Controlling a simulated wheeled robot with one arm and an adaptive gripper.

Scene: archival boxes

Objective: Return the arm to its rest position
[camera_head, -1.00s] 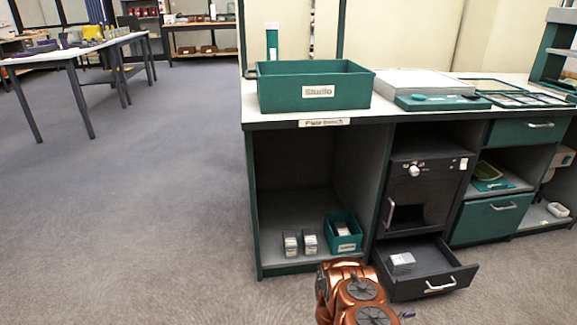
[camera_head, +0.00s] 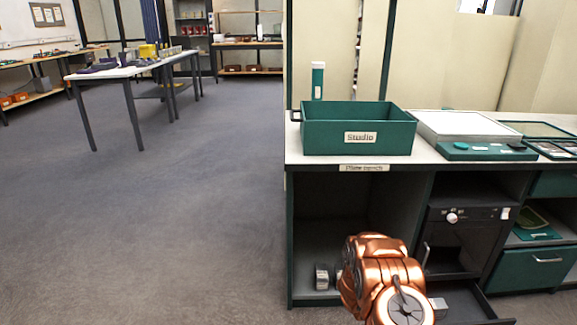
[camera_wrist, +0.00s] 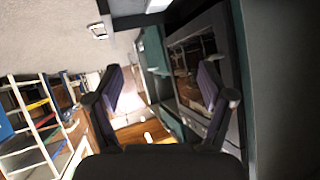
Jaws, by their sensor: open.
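My copper-coloured arm (camera_head: 385,280) rises at the bottom of the head view, in front of the lower part of the bench. My gripper (camera_wrist: 160,100) shows in the wrist view with its two dark fingers spread wide apart. Nothing is held between the fingers. The gripper's end cannot be made out in the head view. The wrist view is turned sideways and shows dark and green cabinet surfaces near the right finger.
A green bin labelled Studio (camera_head: 358,130) stands on the bench (camera_head: 300,150). Below are an open compartment with small boxes (camera_head: 322,277), a dark cabinet unit (camera_head: 460,240) and a partly hidden open drawer (camera_head: 470,305). Carpeted floor (camera_head: 170,220) is clear on the left.

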